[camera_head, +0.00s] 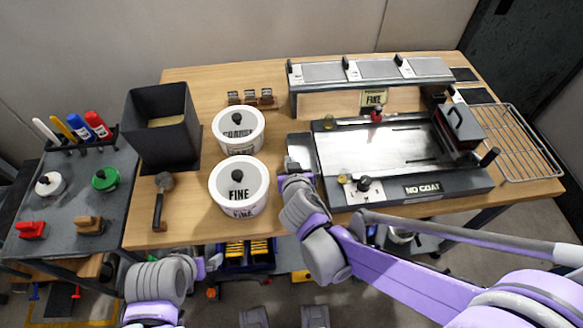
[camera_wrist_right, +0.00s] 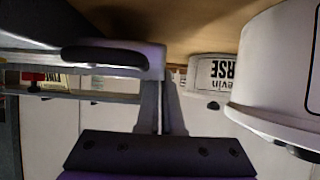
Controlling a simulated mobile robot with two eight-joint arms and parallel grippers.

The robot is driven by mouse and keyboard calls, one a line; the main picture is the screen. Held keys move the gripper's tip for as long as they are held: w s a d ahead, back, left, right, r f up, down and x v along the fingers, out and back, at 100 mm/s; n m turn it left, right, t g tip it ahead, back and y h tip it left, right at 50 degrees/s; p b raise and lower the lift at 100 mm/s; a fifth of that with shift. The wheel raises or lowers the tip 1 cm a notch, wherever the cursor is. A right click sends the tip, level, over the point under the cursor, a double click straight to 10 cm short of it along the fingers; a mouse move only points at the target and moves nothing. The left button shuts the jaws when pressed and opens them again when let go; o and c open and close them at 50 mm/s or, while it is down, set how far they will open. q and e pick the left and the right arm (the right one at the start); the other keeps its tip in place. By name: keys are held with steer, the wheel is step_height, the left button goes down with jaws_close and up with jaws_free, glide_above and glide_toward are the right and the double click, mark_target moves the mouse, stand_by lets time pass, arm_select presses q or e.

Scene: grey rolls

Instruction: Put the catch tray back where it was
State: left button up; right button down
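The catch tray (camera_head: 302,150) appears as a narrow grey tray at the left end of the coating machine (camera_head: 400,150), on the wooden table. My right gripper (camera_head: 291,165) is at its front-left end, and its fingertips are partly hidden in the head view. In the right wrist view the fingers (camera_wrist_right: 160,105) are close together and meet the rounded grey end of the tray (camera_wrist_right: 158,62); the gripper looks shut on its edge. A black handle (camera_wrist_right: 105,55) shows beside that end. My left gripper (camera_head: 207,265) is low in front of the table; its fingers are too small to judge.
The FINE tub (camera_head: 238,203) stands close left of my right gripper, with the COARSE tub (camera_head: 238,142) behind it. A black bin (camera_head: 163,122) and a dark-handled tool (camera_head: 160,200) are farther left. A wire rack (camera_head: 525,140) lies at the right.

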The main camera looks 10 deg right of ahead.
steer(key=shift+f, duration=1.25)
steer(key=shift+f+b, duration=0.1)
steer(key=shift+b, duration=0.2)
steer(key=c, duration=1.5)
jaws_free()
steer(key=shift+f, duration=0.1)
steer(key=o, duration=0.4)
steer(key=shift+r, duration=0.2)
steer(key=shift+s+r, duration=0.2)
steer(key=p+v, duration=0.3)
steer(key=v, duration=0.8)
steer(key=shift+s, duration=0.2)
